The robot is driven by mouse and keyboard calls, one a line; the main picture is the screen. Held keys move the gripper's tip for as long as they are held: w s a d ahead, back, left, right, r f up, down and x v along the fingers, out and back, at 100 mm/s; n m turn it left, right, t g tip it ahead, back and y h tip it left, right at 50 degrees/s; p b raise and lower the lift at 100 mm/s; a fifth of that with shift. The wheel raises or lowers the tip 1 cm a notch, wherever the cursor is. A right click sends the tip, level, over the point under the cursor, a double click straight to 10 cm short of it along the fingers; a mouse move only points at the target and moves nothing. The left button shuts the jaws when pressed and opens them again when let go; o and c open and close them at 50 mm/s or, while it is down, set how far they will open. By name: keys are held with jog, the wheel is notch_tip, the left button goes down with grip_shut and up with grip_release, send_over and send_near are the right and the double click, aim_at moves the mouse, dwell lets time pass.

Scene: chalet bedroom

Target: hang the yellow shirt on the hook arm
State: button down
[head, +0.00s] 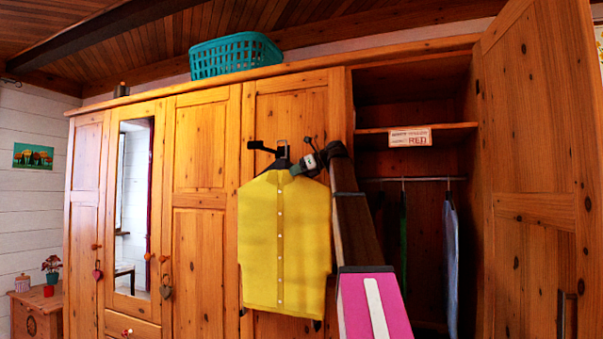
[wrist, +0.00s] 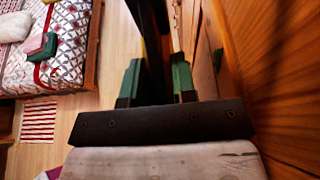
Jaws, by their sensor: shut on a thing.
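The yellow shirt (head: 284,240), sleeveless with a row of light buttons, hangs upright on a dark hanger (head: 283,163) in front of the wardrobe. My gripper (head: 299,167) is shut on the hanger near its top, coming from the right. A black hook arm (head: 262,147) shows just above and left of the hanger's top, against a wardrobe door. I cannot tell whether the hanger touches it or rests on it. In the wrist view my gripper (wrist: 156,75) has green fingers either side of a dark upright shape; the shirt is mostly hidden there.
The wardrobe's right door (head: 530,130) stands open. Inside are a shelf with a "RED" sign (head: 410,137) and a rail (head: 412,179) with hanging clothes. A teal basket (head: 235,55) sits on top. The wrist view shows a bed (wrist: 45,55) and open floor (wrist: 112,65).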

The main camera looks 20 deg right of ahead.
aim_at(287, 177)
jog(key=shift+w+a, duration=0.6)
jog(key=shift+a, duration=0.25)
jog(key=shift+w+a, duration=0.6)
jog(key=shift+a, duration=0.2)
jog(key=shift+f, duration=1.15)
jog(key=c, duration=0.8)
grip_release()
jog(key=shift+c, duration=0.2)
jog(key=shift+s+d, duration=0.1)
jog(key=v, duration=1)
jog(key=shift+s+d+r, duration=0.15)
jog(key=shift+d+r, duration=0.05)
jog(key=shift+d, duration=0.05)
